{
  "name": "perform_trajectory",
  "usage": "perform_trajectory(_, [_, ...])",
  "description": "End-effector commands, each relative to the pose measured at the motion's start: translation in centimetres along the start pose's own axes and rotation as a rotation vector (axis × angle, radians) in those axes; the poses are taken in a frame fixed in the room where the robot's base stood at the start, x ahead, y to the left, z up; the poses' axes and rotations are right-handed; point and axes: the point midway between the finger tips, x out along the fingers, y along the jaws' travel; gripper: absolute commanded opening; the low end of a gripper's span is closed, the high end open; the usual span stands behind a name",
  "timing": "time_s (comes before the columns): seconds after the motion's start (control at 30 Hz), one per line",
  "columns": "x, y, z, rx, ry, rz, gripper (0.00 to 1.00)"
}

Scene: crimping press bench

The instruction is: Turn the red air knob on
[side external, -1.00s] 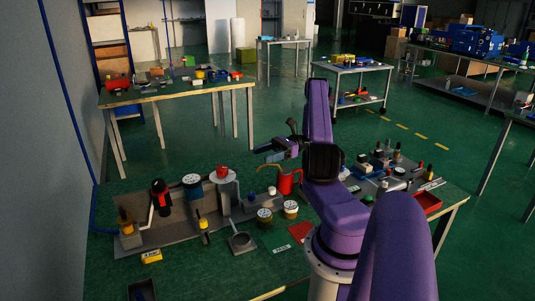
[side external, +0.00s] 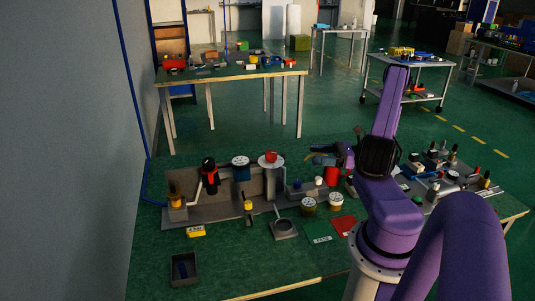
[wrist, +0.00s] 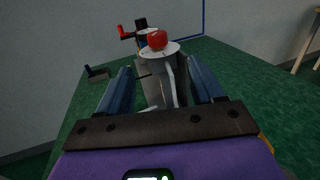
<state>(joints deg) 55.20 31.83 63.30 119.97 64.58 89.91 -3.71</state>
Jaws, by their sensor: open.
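A round red knob (side external: 271,156) sits on top of a pale disc (side external: 268,164) on a post at the back of the bench fixture. In the wrist view the red knob (wrist: 157,39) shows ahead, beyond my fingertips and between their lines. My gripper (side external: 313,157) is to the right of the knob in the side view, at about its height and apart from it. In the wrist view my gripper (wrist: 160,77) has its two blue-grey fingers spread with nothing held. The knob's turn position cannot be told.
Two small jars (side external: 308,206) and a dark open tray (side external: 184,270) are nearer the front.

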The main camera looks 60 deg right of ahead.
Motion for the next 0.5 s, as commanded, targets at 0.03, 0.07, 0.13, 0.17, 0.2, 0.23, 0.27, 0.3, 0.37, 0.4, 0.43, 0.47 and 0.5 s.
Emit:
perform_trajectory(0.03, [0.1, 0.7, 0.1, 0.008, 0.004, -0.032, 0.67])
perform_trajectory(0.07, [0.1, 1.0, 0.1, 0.008, 0.008, -0.047, 0.67])
perform_trajectory(0.13, [0.3, 1.6, 0.2, 0.01, 0.016, -0.071, 0.67])
perform_trajectory(0.17, [0.3, 1.8, 0.2, 0.011, 0.018, -0.079, 0.67])
perform_trajectory(0.2, [0.4, 1.9, 0.2, 0.012, 0.022, -0.087, 0.67])
perform_trajectory(0.23, [0.4, 2.0, 0.2, 0.011, 0.024, -0.09, 0.67])
perform_trajectory(0.27, [0.6, 2.0, 0.3, 0.011, 0.024, -0.092, 0.67])
perform_trajectory(0.3, [0.8, 2.1, 0.3, 0.012, 0.025, -0.093, 0.67])
perform_trajectory(0.37, [1.2, 2.1, 0.3, 0.012, 0.024, -0.091, 0.67])
perform_trajectory(0.4, [1.7, 2.0, 0.2, 0.013, 0.024, -0.091, 0.67])
perform_trajectory(0.43, [2.1, 2.0, 0.2, 0.013, 0.024, -0.089, 0.67])
perform_trajectory(0.47, [2.5, 2.0, 0.2, 0.012, 0.024, -0.087, 0.67])
perform_trajectory(0.5, [3.2, 1.9, 0.2, 0.012, 0.024, -0.087, 0.67])
